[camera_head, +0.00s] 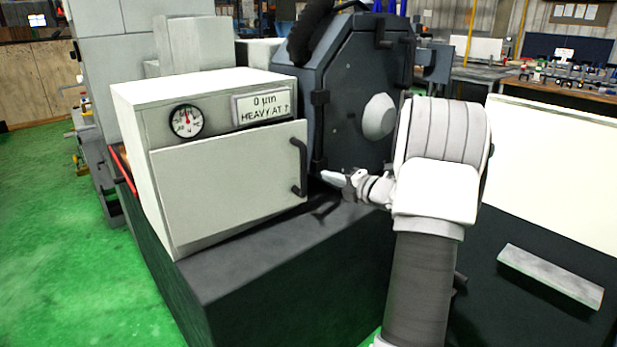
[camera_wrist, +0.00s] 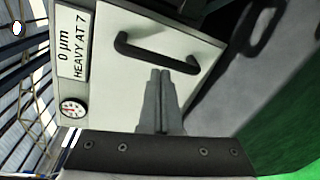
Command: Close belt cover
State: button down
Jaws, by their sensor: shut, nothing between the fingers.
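A light grey box-shaped cover (camera_head: 140,110) stands on the dark machine base. Its flat front door (camera_head: 225,190) looks shut or nearly so; I cannot tell whether a small gap is left. A dark bar handle (camera_head: 298,166) is upright at the door's right edge. My gripper (camera_head: 326,176) is just right of the handle, its fingers pointing left. In the wrist view my gripper (camera_wrist: 160,76) has its fingers together and empty, in front of the door panel (camera_wrist: 130,65) beside the handle (camera_wrist: 165,60). Whether they touch the handle or door cannot be told.
A dark many-sided housing (camera_head: 350,100) with a pale round boss (camera_head: 379,116) stands behind my arm. A gauge (camera_head: 186,121) and a label plate (camera_head: 262,106) sit above the door. A white panel (camera_head: 560,170) is at right. Green floor is open at left.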

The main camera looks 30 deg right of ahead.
jog(key=w+d+m+t+h, duration=0.1)
jog(key=w+m, duration=0.3)
jog(key=w, duration=0.8)
jog(key=shift+w+t+h+b, duration=0.3)
jog(key=shift+w+t+b, duration=0.05)
jog(key=shift+t+b, duration=0.1)
jog(key=shift+f, duration=0.1)
